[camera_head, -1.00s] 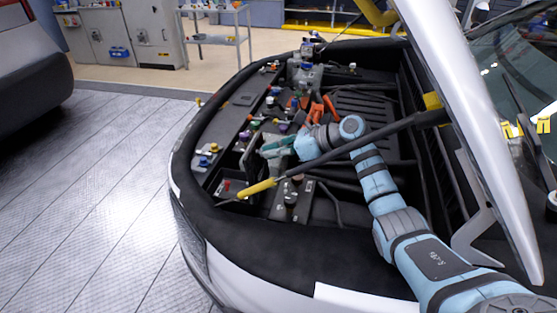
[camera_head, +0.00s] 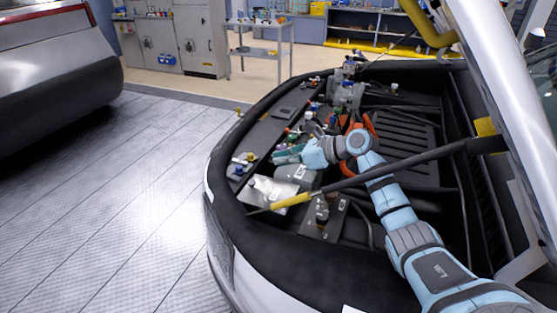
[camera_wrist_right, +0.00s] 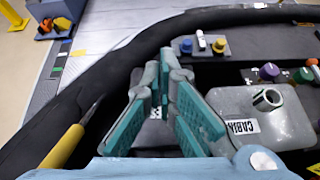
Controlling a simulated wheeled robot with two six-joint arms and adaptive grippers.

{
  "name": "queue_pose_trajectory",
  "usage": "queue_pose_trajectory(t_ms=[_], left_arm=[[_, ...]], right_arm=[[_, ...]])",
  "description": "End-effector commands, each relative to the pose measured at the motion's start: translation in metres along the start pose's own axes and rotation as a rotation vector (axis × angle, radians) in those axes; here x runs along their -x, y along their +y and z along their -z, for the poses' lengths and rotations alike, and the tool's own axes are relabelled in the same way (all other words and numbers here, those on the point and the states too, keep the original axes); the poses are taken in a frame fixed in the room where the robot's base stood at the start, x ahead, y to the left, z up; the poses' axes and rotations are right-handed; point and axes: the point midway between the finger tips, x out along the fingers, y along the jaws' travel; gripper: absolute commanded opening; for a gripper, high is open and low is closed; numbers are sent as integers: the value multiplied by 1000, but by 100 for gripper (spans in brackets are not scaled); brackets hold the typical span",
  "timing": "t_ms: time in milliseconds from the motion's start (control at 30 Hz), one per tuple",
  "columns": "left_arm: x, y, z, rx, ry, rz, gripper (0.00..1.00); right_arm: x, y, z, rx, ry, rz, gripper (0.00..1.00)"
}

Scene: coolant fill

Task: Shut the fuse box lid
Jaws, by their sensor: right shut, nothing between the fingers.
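The fuse box lid (camera_head: 266,190) shows in the head view as a pale, shiny panel with a small label, near the front left of the engine bay. It lies down over the box, flat or nearly so; I cannot tell whether it is latched. In the wrist view the lid (camera_wrist_right: 152,136) is mostly hidden behind my fingers. My right gripper (camera_head: 280,155) is above and just beyond the lid in the head view. Its teal fingers (camera_wrist_right: 164,75) are shut and empty. Contact with the lid cannot be made out. My left gripper is out of view.
A grey tank labelled CABIN (camera_wrist_right: 250,115) stands beside the lid. Small blue and yellow caps (camera_wrist_right: 203,45) sit on the front panel. The raised hood (camera_head: 510,90) is at right.

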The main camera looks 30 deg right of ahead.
Motion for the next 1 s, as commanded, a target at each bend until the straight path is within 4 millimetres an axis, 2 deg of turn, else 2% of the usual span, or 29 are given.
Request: queue_pose_trajectory(t_ms=[367,467,700,800,900,1000], left_arm=[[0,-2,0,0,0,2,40],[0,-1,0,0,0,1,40],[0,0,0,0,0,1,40],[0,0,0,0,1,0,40],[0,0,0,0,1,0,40],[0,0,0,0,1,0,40]], right_arm=[[3,0,0,1,1,0,0],[18,-1,0,4,2,3,0],[84,-1,1,5,5,4,0],[105,-1,2,2,5,2,0],[117,0,1,2,3,0,0],[120,1,0,1,0,-2,0]])
